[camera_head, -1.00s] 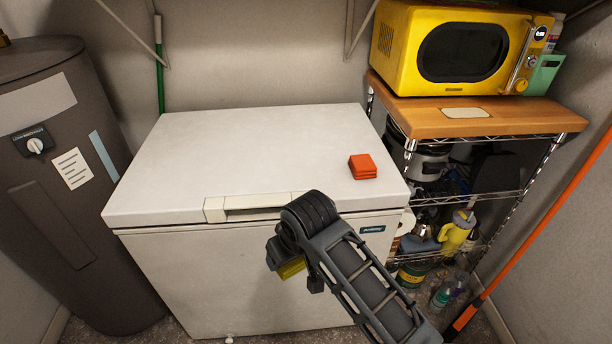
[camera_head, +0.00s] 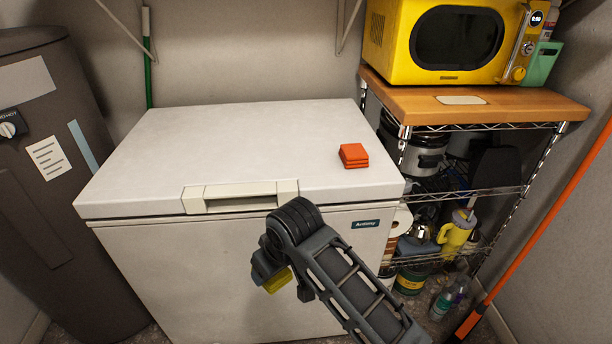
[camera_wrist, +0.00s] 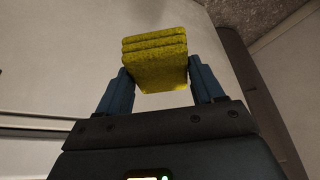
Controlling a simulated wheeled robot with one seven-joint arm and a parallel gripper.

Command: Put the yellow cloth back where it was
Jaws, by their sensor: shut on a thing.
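The yellow cloth (camera_wrist: 155,60) is a folded stack, held between the two blue fingers of my gripper (camera_wrist: 160,82) in the wrist view. In the head view only a small part of the yellow cloth (camera_head: 277,281) shows below my wrist, in front of the freezer's front face. The fingers are mostly hidden behind my arm there. A folded orange-red cloth (camera_head: 353,156) lies on the right part of the white chest freezer's lid (camera_head: 240,140).
The freezer lid is shut, with a handle (camera_head: 240,196) at its front edge. Right of it stands a wire shelf with a wooden top (camera_head: 520,103), carrying a yellow microwave (camera_head: 440,42). A dark tank (camera_head: 55,220) stands left. Most of the lid is clear.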

